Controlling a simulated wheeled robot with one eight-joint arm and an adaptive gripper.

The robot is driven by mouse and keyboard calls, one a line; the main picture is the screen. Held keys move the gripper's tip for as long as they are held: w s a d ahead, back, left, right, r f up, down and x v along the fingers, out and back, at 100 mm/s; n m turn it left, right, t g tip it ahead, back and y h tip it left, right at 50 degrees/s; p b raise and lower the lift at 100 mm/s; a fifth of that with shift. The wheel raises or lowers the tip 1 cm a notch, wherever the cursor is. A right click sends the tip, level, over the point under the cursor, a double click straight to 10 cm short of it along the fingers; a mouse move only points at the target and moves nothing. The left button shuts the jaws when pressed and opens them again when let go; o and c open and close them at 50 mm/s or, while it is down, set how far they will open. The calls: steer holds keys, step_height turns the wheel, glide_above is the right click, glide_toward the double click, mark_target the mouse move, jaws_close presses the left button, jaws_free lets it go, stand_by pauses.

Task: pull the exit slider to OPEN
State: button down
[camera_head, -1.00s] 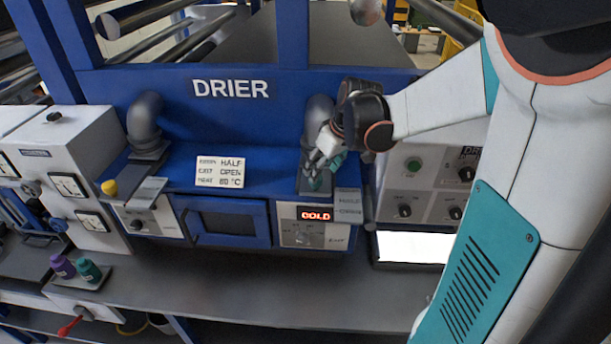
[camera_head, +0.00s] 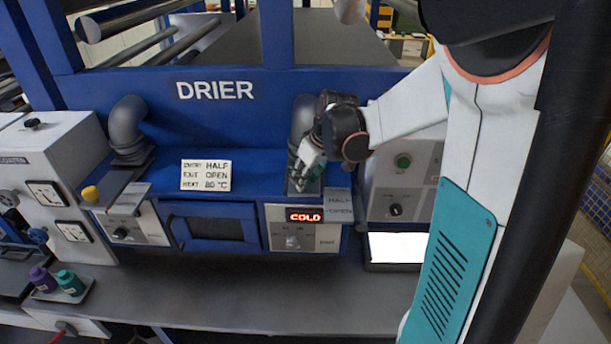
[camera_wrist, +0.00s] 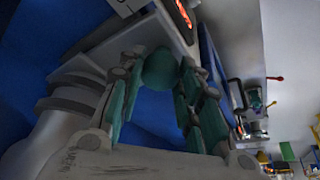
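The exit slider is on the right side of the blue drier. Its round green knob (camera_wrist: 160,68) shows in the wrist view, between the fingers of my gripper (camera_wrist: 158,80). The fingers are spread on either side of the knob. The right finger is very close to it, and a small gap seems to show at the left. In the head view my gripper (camera_head: 306,174) is low over the slider's grey plate and mostly hides the knob. The label plate (camera_head: 339,205) beside it reads HALF and OPEN; any label above is hidden.
A sign (camera_head: 206,175) reads entry HALF, exit OPEN, heat 80 °C. A red COLD display (camera_head: 305,216) sits just below my gripper. A control box (camera_head: 400,185) and lit white panel (camera_head: 397,247) are close on the right.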

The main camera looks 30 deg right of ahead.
steer(key=s+a, duration=0.4)
steer(key=s, duration=0.3)
steer(key=shift+a, duration=0.35)
steer(key=c, duration=1.5)
jaws_free()
steer(key=shift+f, duration=0.1)
steer(key=o, duration=0.3)
steer(key=shift+s+a, duration=0.1)
steer(key=shift+s, duration=0.05)
steer(key=shift+o, duration=0.2)
